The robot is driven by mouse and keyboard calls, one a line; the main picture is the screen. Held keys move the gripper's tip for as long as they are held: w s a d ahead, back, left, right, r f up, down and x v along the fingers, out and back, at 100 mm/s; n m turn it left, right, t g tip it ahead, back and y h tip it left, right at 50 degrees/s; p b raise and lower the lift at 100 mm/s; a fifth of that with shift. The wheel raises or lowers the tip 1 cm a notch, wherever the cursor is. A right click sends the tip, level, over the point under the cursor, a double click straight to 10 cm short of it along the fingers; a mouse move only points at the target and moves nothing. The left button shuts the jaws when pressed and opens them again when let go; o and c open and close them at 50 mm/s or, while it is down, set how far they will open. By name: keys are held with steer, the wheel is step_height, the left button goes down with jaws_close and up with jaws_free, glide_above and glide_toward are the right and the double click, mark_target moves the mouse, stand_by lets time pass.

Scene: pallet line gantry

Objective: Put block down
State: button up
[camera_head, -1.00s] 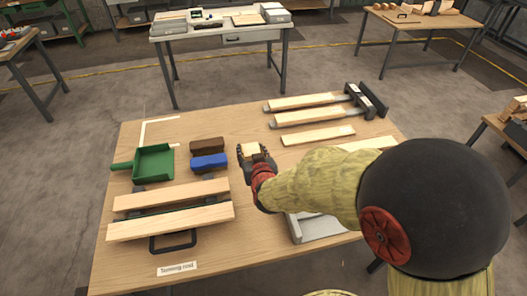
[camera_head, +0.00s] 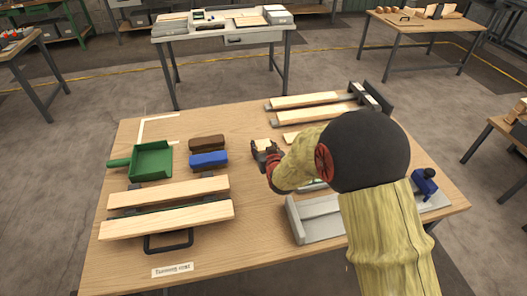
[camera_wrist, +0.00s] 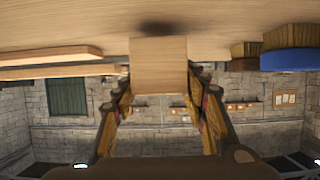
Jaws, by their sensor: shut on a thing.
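The block (camera_wrist: 158,65) is a light wooden piece held between the two fingers of my gripper (camera_wrist: 160,95) in the wrist view. That view is upside down, with the wooden tabletop along its top. A dark shadow lies on the tabletop close to the block; I cannot tell whether the block touches the table. In the head view my gripper (camera_head: 265,150) is low over the middle of the workbench (camera_head: 240,222), shut on the block (camera_head: 262,144), of which only a small part shows.
A blue brush-like block (camera_head: 208,159) and a brown one (camera_head: 206,143) lie left of my gripper. A green dustpan (camera_head: 152,161) is further left. Boards in a clamp (camera_head: 310,99) lie behind. Two long boards (camera_head: 166,218) are front left. A grey tray (camera_head: 315,220) is front right.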

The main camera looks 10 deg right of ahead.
steer(key=shift+f, duration=0.55)
steer(key=shift+f, duration=0.15)
steer(key=o, duration=0.7)
steer(key=shift+f, duration=0.1)
steer(key=o, duration=0.5)
steer(key=shift+r, duration=0.2)
